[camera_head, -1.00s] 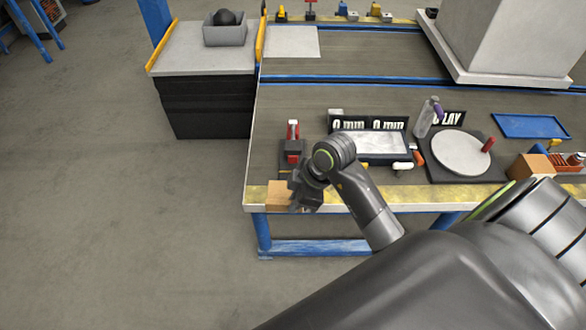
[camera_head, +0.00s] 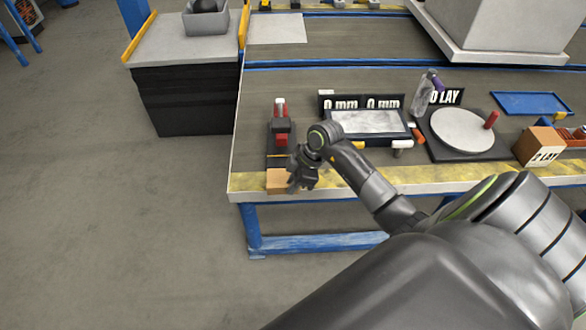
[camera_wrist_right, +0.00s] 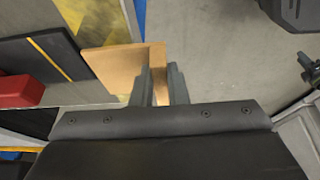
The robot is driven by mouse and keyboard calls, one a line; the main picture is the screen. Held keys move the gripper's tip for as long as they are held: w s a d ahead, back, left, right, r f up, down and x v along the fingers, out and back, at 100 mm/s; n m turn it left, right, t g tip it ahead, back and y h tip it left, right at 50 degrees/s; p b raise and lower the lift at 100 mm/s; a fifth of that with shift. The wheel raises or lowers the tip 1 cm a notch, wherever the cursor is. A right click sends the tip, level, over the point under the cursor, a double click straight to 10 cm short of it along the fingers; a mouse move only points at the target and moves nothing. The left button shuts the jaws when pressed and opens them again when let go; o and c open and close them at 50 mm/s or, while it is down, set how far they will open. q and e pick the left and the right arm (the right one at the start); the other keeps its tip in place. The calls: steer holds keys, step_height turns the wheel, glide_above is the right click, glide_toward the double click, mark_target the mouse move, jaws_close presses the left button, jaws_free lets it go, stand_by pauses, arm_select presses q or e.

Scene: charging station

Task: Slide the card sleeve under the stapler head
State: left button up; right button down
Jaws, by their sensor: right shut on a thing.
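The card sleeve (camera_head: 278,181) is a flat tan cardboard piece at the table's front edge in the head view. It also shows in the right wrist view (camera_wrist_right: 112,68). My right gripper (camera_head: 296,188) is shut on the sleeve's right side; its fingers (camera_wrist_right: 160,88) meet the sleeve's edge in the wrist view. The stapler (camera_head: 281,135) has a red part and a dark base, and stands just behind the sleeve, roughly in line with it. In the wrist view its red part (camera_wrist_right: 18,87) is at the left. The sleeve appears short of the red part. My left gripper is out of view.
The worktable has a yellow-marked front edge (camera_head: 400,180). A framed pale panel (camera_head: 368,121) and a round grey plate (camera_head: 462,130) stand to the stapler's right. A cardboard box (camera_head: 538,146) is at far right. The table behind the stapler is mostly clear.

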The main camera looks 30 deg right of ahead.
mark_target(289, 174)
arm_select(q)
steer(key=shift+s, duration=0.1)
